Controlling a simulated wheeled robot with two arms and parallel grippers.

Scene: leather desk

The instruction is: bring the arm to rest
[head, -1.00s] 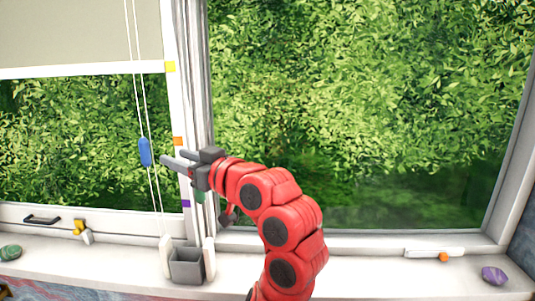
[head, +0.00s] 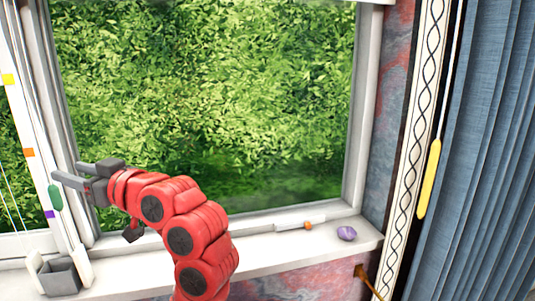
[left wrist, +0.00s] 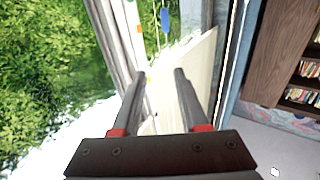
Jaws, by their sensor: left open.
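My left gripper (head: 68,169) is at the left of the head view, at the end of my red arm. Its two grey fingers are apart with nothing between them, in front of the window's left frame. In the left wrist view the fingers (left wrist: 160,73) are also spread and empty. A blue cord pull (left wrist: 165,20) hangs beyond the fingertips there. A green cord pull (head: 55,197) hangs just below the fingers in the head view; I cannot tell how near it is in depth. My right gripper is in neither view.
A grey open box (head: 60,278) stands on the white sill (head: 255,255) at left. An orange-and-white tool (head: 301,225) and a purple stone (head: 346,233) lie at the sill's right. A yellow pull (head: 428,178) hangs beside the blue curtain (head: 490,150). Bookshelves (left wrist: 300,80) show in the wrist view.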

